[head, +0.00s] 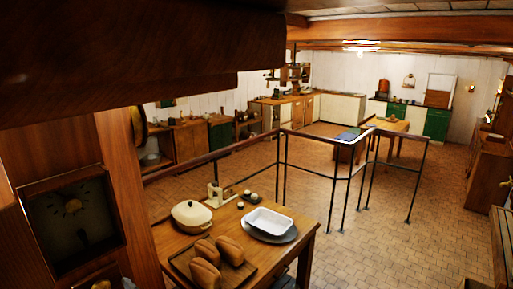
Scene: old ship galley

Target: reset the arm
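Neither of my arms nor either gripper can be made out in the head view. The task names no other object. Nothing is seen being held.
A wooden table (175,243) stands at lower centre with bread loaves on a tray (237,280), a lidded cream pot (191,215) and a white dish (269,221). A metal railing (283,180) runs behind it. Dark wooden beams (140,55) fill the upper left. Tiled floor (400,240) is open at right.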

